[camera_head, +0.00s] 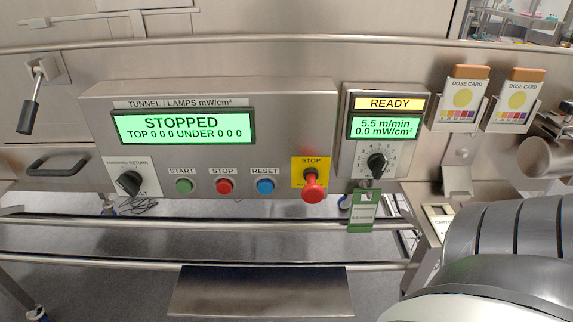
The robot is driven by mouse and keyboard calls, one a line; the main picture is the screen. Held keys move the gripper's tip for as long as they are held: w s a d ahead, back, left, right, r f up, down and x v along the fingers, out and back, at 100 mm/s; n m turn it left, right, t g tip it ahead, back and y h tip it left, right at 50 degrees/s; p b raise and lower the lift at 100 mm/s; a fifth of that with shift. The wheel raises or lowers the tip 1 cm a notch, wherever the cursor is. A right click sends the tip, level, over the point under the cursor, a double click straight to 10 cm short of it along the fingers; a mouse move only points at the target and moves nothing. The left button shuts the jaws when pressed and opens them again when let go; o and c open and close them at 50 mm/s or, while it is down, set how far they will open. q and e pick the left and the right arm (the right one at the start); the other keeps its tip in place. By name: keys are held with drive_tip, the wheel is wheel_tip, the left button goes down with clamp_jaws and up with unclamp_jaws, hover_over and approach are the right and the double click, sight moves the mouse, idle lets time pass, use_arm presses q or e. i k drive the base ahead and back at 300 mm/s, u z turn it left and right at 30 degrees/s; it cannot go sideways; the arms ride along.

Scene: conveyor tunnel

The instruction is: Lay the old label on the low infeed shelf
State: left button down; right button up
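A cream card or label (440,221) lies at the right, partly hidden behind my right arm. A low steel shelf (260,291) juts out below the rails at the bottom centre and is bare; I cannot tell for sure that it is the infeed shelf. My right arm fills the lower right corner, but its gripper does not show. My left gripper is out of view.
The control panel (215,95) reads STOPPED, with coloured buttons and a red stop knob (313,188) sticking out. Two dose cards (464,98) stand in holders at right. Steel rails (200,223) cross in front of the shelf.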

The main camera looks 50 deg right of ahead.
sight(278, 301)
drive_tip(key=u, duration=0.2)
drive_tip(key=i, duration=0.75)
drive_tip(key=z, duration=1.9)
